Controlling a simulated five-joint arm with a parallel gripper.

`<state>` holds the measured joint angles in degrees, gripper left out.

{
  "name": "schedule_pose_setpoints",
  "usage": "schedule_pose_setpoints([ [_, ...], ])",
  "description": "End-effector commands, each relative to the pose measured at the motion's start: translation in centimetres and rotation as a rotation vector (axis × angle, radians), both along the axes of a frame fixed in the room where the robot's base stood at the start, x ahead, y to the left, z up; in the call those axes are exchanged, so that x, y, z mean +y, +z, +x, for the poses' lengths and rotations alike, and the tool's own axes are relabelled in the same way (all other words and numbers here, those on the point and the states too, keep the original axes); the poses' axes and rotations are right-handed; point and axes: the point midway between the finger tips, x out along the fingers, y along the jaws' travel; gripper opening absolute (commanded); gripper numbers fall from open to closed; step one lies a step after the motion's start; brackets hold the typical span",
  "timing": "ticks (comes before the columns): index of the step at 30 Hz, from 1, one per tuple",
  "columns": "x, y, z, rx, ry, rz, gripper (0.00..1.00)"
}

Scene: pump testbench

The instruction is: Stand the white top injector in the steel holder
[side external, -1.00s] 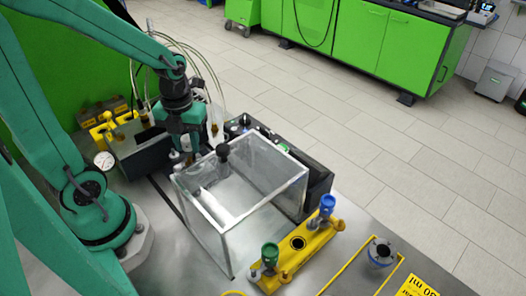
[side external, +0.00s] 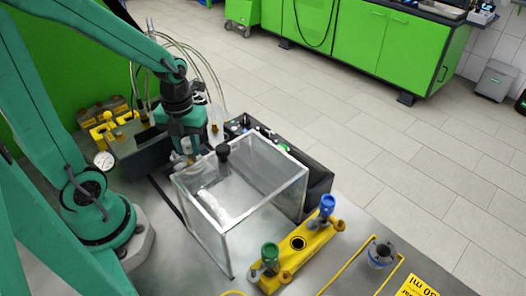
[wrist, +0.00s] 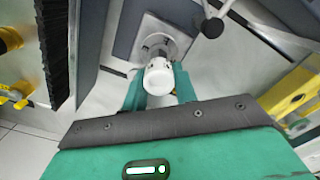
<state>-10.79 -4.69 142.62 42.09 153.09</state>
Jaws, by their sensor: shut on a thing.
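The white top injector (wrist: 159,78) is held between the two green fingers of my gripper (wrist: 160,88) in the wrist view, its round white end facing the camera. The steel holder (wrist: 153,24) shows just beyond it as a grey plate with a round metal seat. The injector overlaps the near side of that seat, and I cannot tell whether they touch. In the side view my gripper (side external: 183,158) points down behind the left rear corner of the clear box. The glass and the gripper mostly hide the injector and holder there.
A yellow bracket (side external: 300,255) with green and blue knobs is in front. A pressure gauge (side external: 104,160) and thin hoses are nearby.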

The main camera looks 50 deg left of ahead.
Motion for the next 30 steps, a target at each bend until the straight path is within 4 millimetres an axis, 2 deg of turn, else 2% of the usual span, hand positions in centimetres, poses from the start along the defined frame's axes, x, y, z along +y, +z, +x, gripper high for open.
schedule_pose_setpoints([
  [5, 0.0, 0.0, 0.0, -0.001, 0.000, 0.001, 0.00],
  [6, 0.0, 0.0, 0.0, -0.001, 0.000, 0.001, 0.34],
  [9, 0.0, 0.0, 0.0, -0.001, 0.000, 0.001, 0.54],
  [20, 0.0, 0.1, 0.0, 0.000, 0.000, 0.000, 0.54],
  [30, 0.0, 1.6, 0.0, -0.001, 0.000, 0.000, 0.54],
])
